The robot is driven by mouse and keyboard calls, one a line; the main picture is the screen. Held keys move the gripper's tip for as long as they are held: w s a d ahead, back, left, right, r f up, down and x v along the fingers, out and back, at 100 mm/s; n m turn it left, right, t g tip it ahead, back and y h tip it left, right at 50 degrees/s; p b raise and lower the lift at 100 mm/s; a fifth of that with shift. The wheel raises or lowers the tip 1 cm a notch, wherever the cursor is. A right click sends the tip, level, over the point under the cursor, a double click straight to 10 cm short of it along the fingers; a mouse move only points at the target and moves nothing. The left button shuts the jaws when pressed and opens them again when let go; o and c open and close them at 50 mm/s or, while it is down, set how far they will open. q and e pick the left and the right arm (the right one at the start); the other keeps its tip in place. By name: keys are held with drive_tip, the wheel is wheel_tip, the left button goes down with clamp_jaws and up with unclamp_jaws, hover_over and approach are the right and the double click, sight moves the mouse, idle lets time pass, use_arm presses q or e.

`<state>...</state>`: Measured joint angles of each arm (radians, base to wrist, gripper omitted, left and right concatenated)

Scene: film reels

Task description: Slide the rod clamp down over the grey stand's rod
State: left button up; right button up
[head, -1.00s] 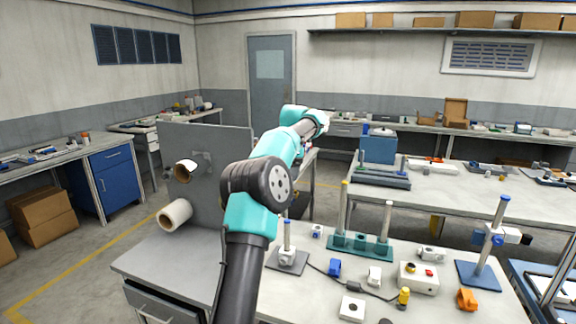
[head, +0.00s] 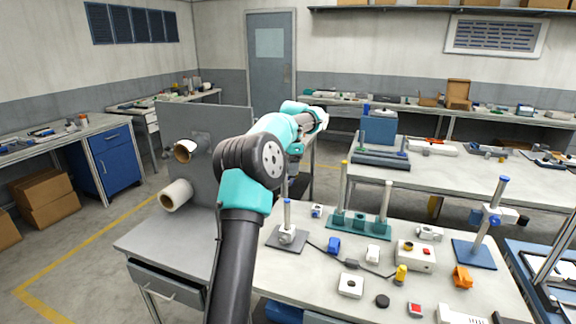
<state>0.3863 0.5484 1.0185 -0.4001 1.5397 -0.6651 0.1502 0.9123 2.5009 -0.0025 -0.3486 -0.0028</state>
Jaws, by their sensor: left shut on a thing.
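The grey stand (head: 277,239) is a flat grey plate near the front left of the workbench. Its upright rod (head: 287,215) has a blue top. A pale lump sits low around or beside the rod; I cannot tell which. My left gripper (head: 294,168) hangs from the teal wrist, behind and above the stand in the picture. It is small, dark and partly hidden by my own arm. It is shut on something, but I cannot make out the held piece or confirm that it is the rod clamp. My right gripper is not in view.
Small blocks, a cable and a grey box (head: 415,256) lie in front. A blue stand (head: 474,252) carries a clamp on its rod. A grey panel with rolls (head: 177,194) stands left.

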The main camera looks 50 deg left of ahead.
use_arm(q)
drive_tip(key=shift+f, duration=2.5)
hover_over(288, 210)
drive_tip(key=shift+w+a+f, duration=0.15)
drive_tip(key=shift+f, duration=2.35)
drive_tip(key=shift+f, duration=0.1)
drive_tip(key=shift+f, duration=2.4)
drive_tip(key=shift+f, duration=0.1)
drive_tip(key=shift+f, duration=1.9)
